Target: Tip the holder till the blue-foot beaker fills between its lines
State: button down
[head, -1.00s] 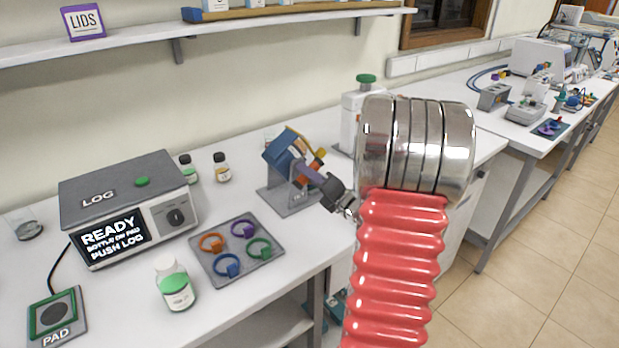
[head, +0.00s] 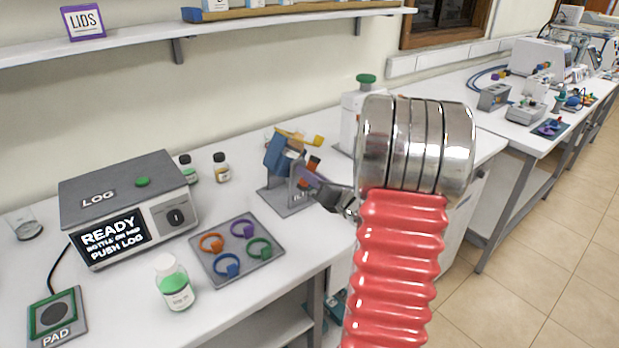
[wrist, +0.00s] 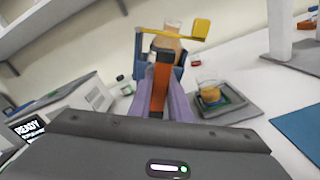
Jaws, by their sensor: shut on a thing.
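The blue tipping holder (head: 280,153) stands on its grey base (head: 290,203). Its yellow bar (head: 302,138) lies nearly level across the top. My gripper (wrist: 166,104), with purple fingers, is shut on the holder's orange handle (wrist: 161,82). A clear vessel with amber liquid (wrist: 172,46) sits in the holder, partly behind the bar. In the wrist view, a beaker (wrist: 210,92) with some amber liquid stands on a dark pad right of the holder. I see no stream of liquid. The head view does not clearly show this beaker.
The grey log box (head: 128,205), a tray (head: 236,274) with several coloured rings and a green-filled bottle (head: 174,285) stand left. Two small bottles, one green-filled (head: 187,170) and one amber (head: 221,168), stand behind. A white device with a green knob (head: 366,79) is right of the holder.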

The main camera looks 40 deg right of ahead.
jog(key=shift+d+f, duration=0.1)
jog(key=shift+f, duration=0.05)
jog(key=n, duration=0.6)
dwell(0.5)
jog(key=c, duration=1.7)
grip_release()
jog(key=s, duration=0.5)
jog(key=s+a, duration=0.1)
jog(key=s, duration=0.2)
